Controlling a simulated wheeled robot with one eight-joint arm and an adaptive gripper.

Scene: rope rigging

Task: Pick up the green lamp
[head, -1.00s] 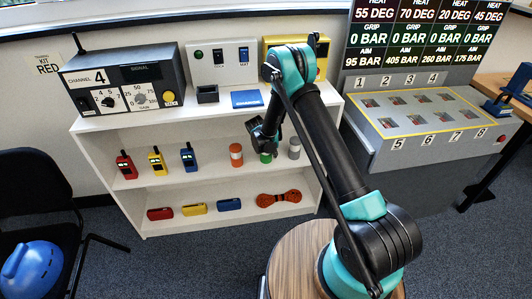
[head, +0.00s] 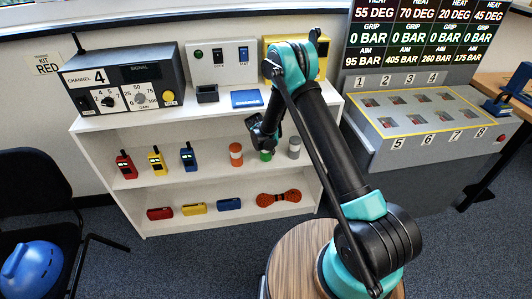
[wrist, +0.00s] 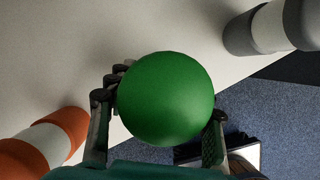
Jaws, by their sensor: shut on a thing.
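The green lamp (wrist: 166,98) fills the middle of the wrist view, seen from its round green top. My gripper (wrist: 160,118) is shut on it, with one dark finger on each side of it. In the head view the green lamp (head: 267,155) shows as a small green patch on the middle shelf, partly hidden behind my gripper (head: 262,138). I cannot tell whether its base touches the shelf.
An orange-and-white lamp (head: 236,155) stands to the left and a grey lamp (head: 294,148) to the right, both close. The upper shelf board (head: 130,121) lies above. Handheld radios (head: 157,163) stand further left.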

